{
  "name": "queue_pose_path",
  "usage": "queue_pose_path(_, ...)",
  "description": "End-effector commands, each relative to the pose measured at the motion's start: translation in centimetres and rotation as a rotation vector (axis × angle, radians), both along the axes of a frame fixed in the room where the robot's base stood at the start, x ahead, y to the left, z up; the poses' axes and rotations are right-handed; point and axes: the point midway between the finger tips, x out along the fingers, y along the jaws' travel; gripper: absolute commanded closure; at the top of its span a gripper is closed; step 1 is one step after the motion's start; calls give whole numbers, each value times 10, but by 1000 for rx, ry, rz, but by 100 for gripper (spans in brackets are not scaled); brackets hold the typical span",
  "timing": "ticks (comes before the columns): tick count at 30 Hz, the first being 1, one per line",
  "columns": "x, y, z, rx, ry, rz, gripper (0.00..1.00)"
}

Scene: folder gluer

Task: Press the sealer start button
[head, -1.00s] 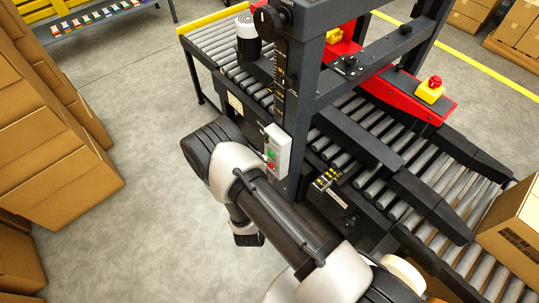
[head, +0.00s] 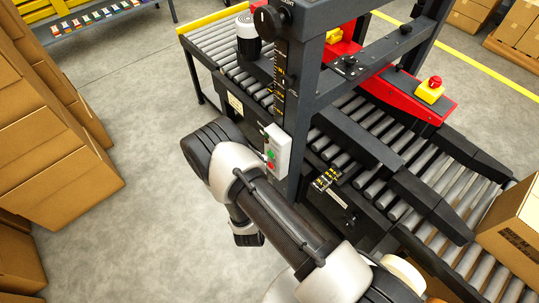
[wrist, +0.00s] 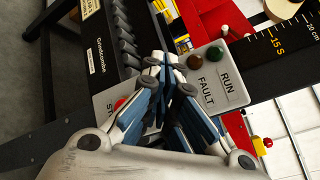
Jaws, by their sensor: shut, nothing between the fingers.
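The sealer's grey control box (head: 277,150) is fixed to the side of the dark frame post in the head view, with a green button and a red button on its face. In the wrist view its panel (wrist: 226,85) shows a green lamp (wrist: 214,53) by RUN and a dark red lamp (wrist: 194,62) by FAULT. A red button (wrist: 120,104) sits at the panel's left, with its label partly covered. My gripper (wrist: 166,66) is shut and empty, in front of the panel's middle. It hides that part, and I cannot see the start button in this view or tell contact.
Roller conveyors (head: 401,168) run through the sealer, with a carton (head: 515,225) at the right. A red emergency button on a yellow box (head: 431,89) stands on the far side. Stacked cartons (head: 60,140) line the left; open floor (head: 120,220) lies between.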

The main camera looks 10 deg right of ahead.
Motion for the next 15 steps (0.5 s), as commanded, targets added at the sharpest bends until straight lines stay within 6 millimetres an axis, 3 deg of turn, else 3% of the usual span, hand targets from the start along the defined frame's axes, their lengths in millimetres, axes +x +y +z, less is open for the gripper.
queue_pose_path(15,4,-6,0,0,-1,-2,100)
